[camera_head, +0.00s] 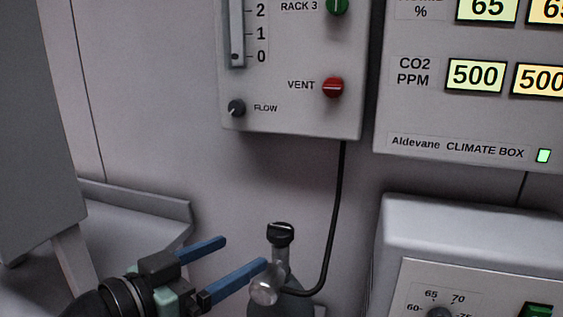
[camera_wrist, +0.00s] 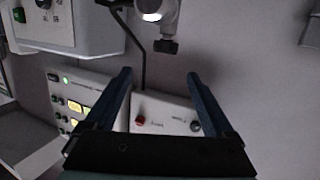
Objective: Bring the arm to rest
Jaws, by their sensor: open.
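My gripper (camera_head: 245,262) is at the lower left of the head view, with its two blue fingers spread and nothing between them. The fingers point to the right and slightly up, toward a gas bottle valve (camera_head: 280,262) with a black knob on top. In the picture one fingertip overlaps the valve's left side; I cannot tell whether they touch. In the wrist view the same open gripper (camera_wrist: 157,78) shows both fingers, with the wall and a panel behind them.
A wall panel (camera_head: 290,117) with a red VENT knob (camera_head: 333,88) and a FLOW knob (camera_head: 237,107) hangs above. The climate box (camera_head: 470,125) is at the upper right. A grey device (camera_head: 455,222) stands at the lower right. A black hose (camera_head: 337,215) runs down to the valve.

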